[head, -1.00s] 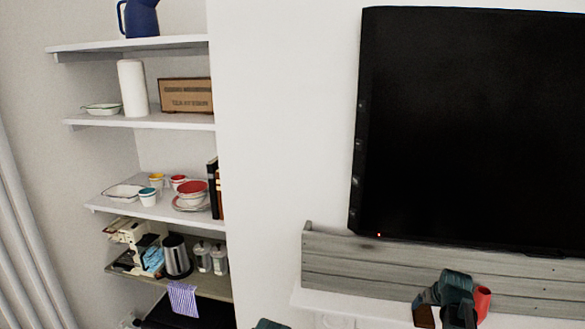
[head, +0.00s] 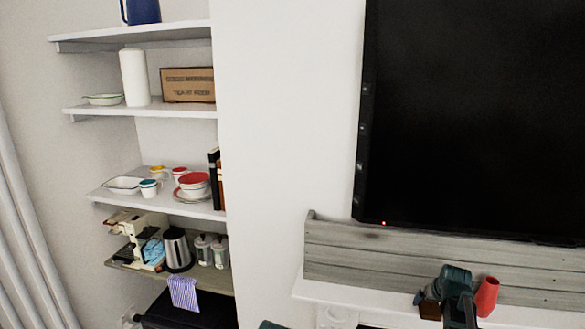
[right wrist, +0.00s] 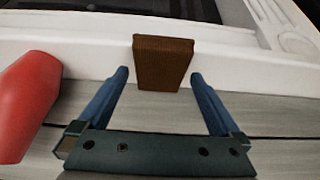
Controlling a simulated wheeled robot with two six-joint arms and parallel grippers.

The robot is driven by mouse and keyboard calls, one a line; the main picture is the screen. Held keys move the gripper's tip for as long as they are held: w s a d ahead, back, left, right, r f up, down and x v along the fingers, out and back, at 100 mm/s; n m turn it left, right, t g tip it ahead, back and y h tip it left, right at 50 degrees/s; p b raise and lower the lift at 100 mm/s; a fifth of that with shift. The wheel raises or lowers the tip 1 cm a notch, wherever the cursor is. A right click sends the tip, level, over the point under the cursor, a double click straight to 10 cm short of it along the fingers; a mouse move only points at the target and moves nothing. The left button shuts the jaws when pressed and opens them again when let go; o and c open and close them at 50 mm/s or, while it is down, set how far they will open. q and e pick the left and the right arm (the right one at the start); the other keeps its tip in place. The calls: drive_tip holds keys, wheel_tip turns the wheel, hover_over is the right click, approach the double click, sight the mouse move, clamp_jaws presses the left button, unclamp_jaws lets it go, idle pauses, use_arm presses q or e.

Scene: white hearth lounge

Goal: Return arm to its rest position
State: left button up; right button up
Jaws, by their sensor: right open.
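My right gripper (head: 440,296) is at the lower right of the head view, in front of the white ledge below the television. In the right wrist view its two blue fingers (right wrist: 160,75) are spread wide apart. A small brown block (right wrist: 163,62) stands on the ledge between and just beyond the fingertips, with no finger seen pressing on it. In the head view the block (head: 430,309) is partly hidden by my arm. A dark green piece, likely of my left arm, shows at the bottom edge; my left gripper is not seen.
A red vase-like object (head: 487,297) stands close right of my right arm. A grey plank box (head: 400,258) runs behind, under the television (head: 470,120). Shelves (head: 170,205) with cups, bowls and a kettle (head: 177,250) are on the left.

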drive_tip(key=p+v, duration=1)
drive_tip(key=v, duration=0.2)
drive_tip(key=b+x, duration=1.1)
drive_tip(key=x, duration=0.2)
drive_tip(key=shift+s, duration=0.15)
wheel_tip(320, 180, up, 2)
drive_tip(key=shift+r+p, duration=0.25)
drive_tip(key=shift+p, duration=0.8)
drive_tip(key=shift+p+v, duration=1.1)
drive_tip(key=shift+v, duration=0.15)
drive_tip(key=s+a, duration=0.1)
drive_tip(key=s, duration=1.4)
drive_tip(key=shift+r+p, duration=0.4)
drive_tip(key=shift+r, duration=0.05)
drive_tip(key=shift+a, duration=0.15)
